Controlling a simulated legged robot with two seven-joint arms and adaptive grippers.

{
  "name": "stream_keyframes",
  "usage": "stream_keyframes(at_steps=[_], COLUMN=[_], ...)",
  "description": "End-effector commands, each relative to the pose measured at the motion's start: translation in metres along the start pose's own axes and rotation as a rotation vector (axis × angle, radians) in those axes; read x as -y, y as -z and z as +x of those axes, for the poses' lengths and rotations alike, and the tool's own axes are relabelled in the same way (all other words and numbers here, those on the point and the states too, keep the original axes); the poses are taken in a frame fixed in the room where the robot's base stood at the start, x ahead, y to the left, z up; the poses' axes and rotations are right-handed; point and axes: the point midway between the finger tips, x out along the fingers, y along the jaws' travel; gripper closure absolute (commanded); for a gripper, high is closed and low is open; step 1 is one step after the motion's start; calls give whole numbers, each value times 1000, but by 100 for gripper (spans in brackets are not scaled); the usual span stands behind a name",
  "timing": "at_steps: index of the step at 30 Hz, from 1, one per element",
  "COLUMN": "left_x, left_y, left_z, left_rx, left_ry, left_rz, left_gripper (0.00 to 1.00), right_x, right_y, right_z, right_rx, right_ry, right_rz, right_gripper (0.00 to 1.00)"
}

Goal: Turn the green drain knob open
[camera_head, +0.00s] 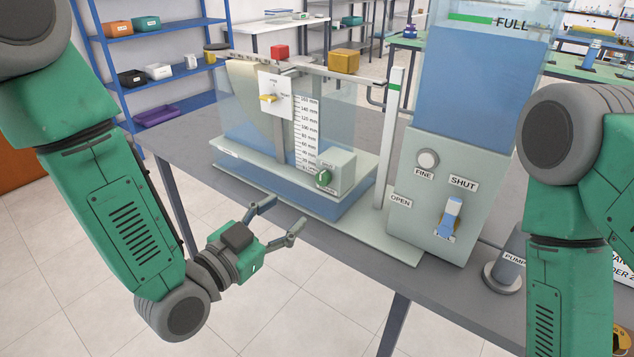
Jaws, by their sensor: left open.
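The green drain knob (324,177) sits on a pale box (342,168) at the lower right front of the clear water tank (240,118).
A taller tank unit (410,180) with a FINE knob (428,159) and a blue-and-white lever (449,216) stands right of the knob. A grey pump (505,262) is beside it. The grey tabletop (350,262) has bare room along its front edge.

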Motion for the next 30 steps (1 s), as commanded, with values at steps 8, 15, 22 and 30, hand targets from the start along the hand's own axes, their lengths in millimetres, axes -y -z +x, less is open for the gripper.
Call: stream_keyframes(at_steps=[8,15,22,30], left_x=[9,10,9,9], left_y=[-5,-6,-5,-5], left_z=[55,96,112,113], left_rx=[-5,-3,0,1], left_ry=[5,5,4,4], left_rz=[-10,-13,-12,-13], left_gripper=[54,54,54,54], right_x=[0,0,0,0], right_y=[-1,-1,-1,0], right_z=[4,7,8,8], right_rx=[1,1,0,0], right_ry=[0,0,0,0], right_rz=[0,0,0,0], right_gripper=[60,60,60,60])
